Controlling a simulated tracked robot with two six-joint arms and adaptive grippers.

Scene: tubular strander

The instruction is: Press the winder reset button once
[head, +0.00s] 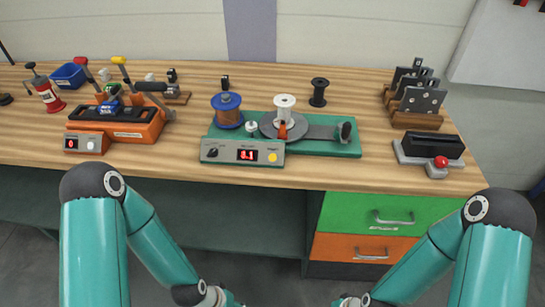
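The winder (330,147) is a green base on the workbench, near its middle. It carries a blue spool (227,110) at the left and a white spool (284,107) on a grey disc. Its grey front panel (222,151) has a dark knob, a red lit display (247,155) and a round yellow button (272,157) at the right end. I cannot read a label on the yellow button. My two arms reach down past the bottom edge of the head view, well in front of the bench. Neither gripper's fingers show.
An orange device (135,128) with levers stands left of the winder. A grey device with a red button (440,162) stands at the right. A black spool (319,92) stands behind the winder. Green and orange drawers (345,212) are below the bench. Bare wood lies in front of the winder.

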